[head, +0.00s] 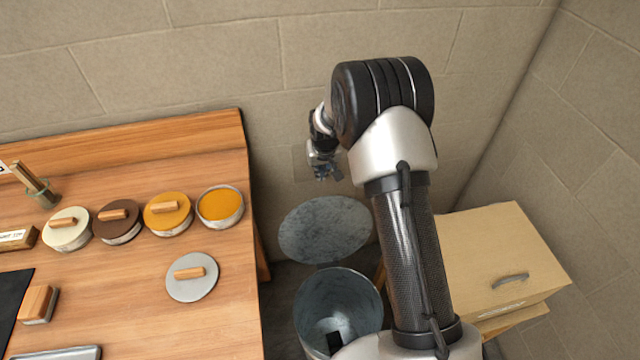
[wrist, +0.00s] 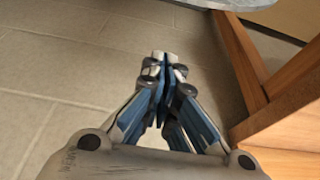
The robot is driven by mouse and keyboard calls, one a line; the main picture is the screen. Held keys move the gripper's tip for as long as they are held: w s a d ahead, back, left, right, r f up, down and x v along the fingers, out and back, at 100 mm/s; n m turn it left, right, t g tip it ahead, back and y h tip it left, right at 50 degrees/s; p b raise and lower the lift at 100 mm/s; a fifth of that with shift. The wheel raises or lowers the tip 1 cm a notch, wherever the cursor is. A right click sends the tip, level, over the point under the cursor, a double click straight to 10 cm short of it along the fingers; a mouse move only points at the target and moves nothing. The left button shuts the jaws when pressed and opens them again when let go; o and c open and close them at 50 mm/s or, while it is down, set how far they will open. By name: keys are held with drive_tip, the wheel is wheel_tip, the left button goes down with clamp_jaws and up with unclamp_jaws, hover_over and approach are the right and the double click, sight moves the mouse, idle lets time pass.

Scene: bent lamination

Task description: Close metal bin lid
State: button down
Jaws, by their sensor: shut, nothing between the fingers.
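The metal bin (head: 338,300) stands on the floor to the right of the wooden table, and I can see down into it. A dark object shows at its bottom. Its round grey lid (head: 325,230) is open, tilted up at the far side of the bin toward the wall. My gripper (head: 325,172) is above and behind the lid, near the wall, apart from it. In the wrist view my gripper (wrist: 165,58) is shut and empty, with the floor below. A grey round edge (wrist: 240,3), likely the lid, shows at the top of that view.
The wooden table (head: 130,265) at left holds several lidded tins and an open tin of orange stuff (head: 220,205). A light wooden drawer box (head: 510,262) stands right of my arm. The brick wall (head: 220,60) is close behind. A wooden leg (wrist: 240,62) shows in the wrist view.

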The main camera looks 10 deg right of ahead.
wheel_tip(320, 180, down, 10)
drive_tip(key=b, duration=0.3)
drive_tip(key=shift+s+r+b, duration=0.25)
drive_tip(key=shift+s+b, duration=0.05)
drive_tip(key=shift+s, duration=0.1)
drive_tip(key=shift+s, duration=0.1)
idle(0.3)
